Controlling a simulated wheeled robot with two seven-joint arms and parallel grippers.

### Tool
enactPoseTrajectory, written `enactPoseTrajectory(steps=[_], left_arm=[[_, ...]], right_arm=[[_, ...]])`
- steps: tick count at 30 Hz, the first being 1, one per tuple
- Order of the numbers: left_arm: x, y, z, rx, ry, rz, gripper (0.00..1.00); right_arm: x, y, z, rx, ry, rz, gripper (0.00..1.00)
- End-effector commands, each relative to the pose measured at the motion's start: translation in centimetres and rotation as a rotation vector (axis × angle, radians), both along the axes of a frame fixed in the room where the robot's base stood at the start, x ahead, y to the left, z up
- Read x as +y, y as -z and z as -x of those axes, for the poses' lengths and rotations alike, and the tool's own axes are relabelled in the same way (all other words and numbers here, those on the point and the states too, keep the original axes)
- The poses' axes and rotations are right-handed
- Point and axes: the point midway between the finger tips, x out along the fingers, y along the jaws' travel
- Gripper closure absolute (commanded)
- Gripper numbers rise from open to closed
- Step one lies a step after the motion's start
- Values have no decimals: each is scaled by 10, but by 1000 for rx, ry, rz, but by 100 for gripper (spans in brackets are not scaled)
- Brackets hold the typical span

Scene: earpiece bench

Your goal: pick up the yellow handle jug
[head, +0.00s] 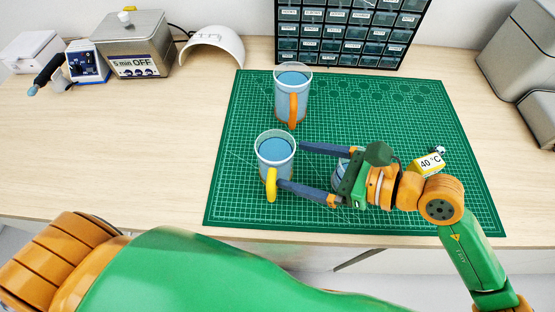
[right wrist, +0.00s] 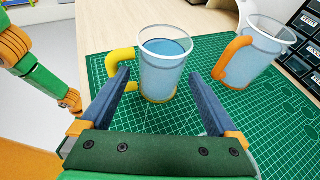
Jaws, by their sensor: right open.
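The yellow handle jug (head: 275,150) is a clear jug with blue content, upright on the green mat, its yellow handle towards me. It also shows in the right wrist view (right wrist: 162,75), handle to the left. My right gripper (head: 291,165) is open, its fingers pointing at the jug from the right. In the right wrist view the jug stands ahead between the fingertips (right wrist: 157,77), and the left finger overlaps the handle. I cannot tell whether they touch. A similar jug with an orange handle (head: 291,95) stands behind it. My left gripper is out of view.
The green mat (head: 240,110) lies on a wooden bench (head: 150,150). A drawer cabinet (head: 345,35) stands at the back. A yellow block reading 40 °C (head: 428,164) is right of my gripper. A 5 min OFF bath (head: 135,50) is back left. A pale object (head: 340,166) is mostly hidden behind my gripper.

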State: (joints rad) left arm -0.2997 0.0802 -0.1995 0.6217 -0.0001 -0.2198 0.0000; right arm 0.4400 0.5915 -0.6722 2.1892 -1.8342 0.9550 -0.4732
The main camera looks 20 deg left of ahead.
Motion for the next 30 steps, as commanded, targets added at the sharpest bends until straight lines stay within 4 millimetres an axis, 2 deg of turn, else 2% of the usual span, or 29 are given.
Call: enactPoseTrajectory(steps=[1,5,10,12,15,20,23,30], left_arm=[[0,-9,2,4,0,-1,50],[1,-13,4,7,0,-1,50],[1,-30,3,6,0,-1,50],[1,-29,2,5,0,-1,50],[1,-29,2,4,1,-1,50],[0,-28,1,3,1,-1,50],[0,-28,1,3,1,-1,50],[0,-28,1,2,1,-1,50]], right_arm=[[10,-2,-1,4,-3,-4,5],[26,7,-4,4,-1,-5,5],[57,16,-10,6,-1,-6,5],[67,24,-12,5,0,-6,5],[74,28,-13,2,0,-4,5],[74,29,-14,1,1,-4,5],[74,29,-14,2,1,-5,26],[73,29,-14,2,1,-5,91]])
